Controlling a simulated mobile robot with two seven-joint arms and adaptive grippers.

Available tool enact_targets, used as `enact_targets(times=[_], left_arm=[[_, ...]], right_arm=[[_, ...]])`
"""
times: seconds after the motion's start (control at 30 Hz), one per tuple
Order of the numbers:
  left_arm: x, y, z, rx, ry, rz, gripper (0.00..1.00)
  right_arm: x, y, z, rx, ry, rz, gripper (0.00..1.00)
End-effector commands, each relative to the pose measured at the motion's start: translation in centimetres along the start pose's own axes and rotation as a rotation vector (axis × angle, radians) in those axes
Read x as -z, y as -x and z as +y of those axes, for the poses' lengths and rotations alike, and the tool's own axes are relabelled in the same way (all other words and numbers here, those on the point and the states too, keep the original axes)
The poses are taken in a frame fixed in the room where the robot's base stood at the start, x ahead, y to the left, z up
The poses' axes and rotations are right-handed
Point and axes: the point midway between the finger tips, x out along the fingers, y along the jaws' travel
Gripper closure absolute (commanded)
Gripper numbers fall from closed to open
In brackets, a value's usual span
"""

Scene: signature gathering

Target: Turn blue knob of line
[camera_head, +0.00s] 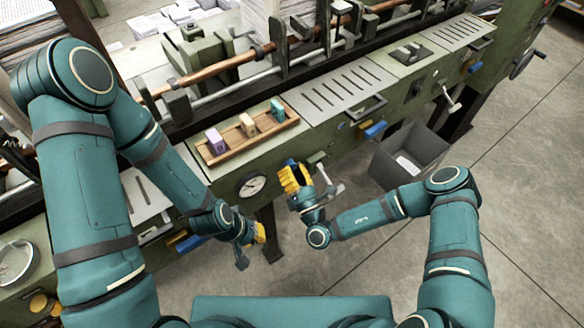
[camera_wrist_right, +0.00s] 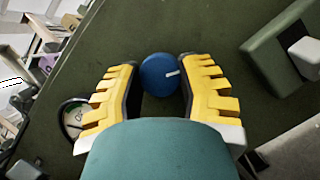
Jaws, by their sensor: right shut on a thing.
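The blue knob (camera_wrist_right: 160,76) is on the green front panel of the machine (camera_wrist_right: 215,40). In the right wrist view it sits between the yellow fingers of my right gripper (camera_wrist_right: 160,92), which is shut on it. A short white mark on the knob points right and slightly up. In the head view my right gripper (camera_head: 292,177) is against the panel and mostly hides the knob. My left gripper (camera_head: 250,240) hangs lower left, clear of the panel; how far its fingers are apart cannot be told.
A round dial gauge (camera_head: 251,185) is on the panel left of my right gripper. A wooden tray (camera_head: 211,157) with coloured blocks lies on the machine top. A lever handle (camera_head: 327,183) sticks out at right, near a grey bin (camera_head: 436,150). Open floor lies to the right.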

Motion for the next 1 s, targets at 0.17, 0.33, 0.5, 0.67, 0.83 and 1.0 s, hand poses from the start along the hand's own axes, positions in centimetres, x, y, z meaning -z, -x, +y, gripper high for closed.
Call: enact_targets(times=[0.17,0.33,0.5,0.67,0.83,1.0], left_arm=[[0.1,0.1,0.0,0.000,0.000,0.001,1.00],[0.1,0.1,0.0,0.000,0.001,0.001,1.00],[0.1,0.1,0.0,0.000,0.000,0.001,1.00],[0.1,0.1,0.0,0.000,0.000,0.001,1.00],[0.1,0.1,0.0,0.000,0.000,0.002,1.00],[0.1,0.1,0.0,0.000,0.000,0.002,1.00]], right_arm=[[-0.2,-0.1,0.0,0.003,-0.009,-0.006,0.97],[-0.2,-0.1,0.0,0.003,-0.008,-0.006,0.97],[-0.1,-0.1,0.0,0.003,-0.008,-0.006,0.31],[-0.1,-0.1,0.0,0.003,-0.008,-0.004,0.27],[0.0,0.0,0.0,0.003,-0.008,-0.002,0.27],[0.0,1.4,-0.1,0.005,-0.008,0.000,0.27]])
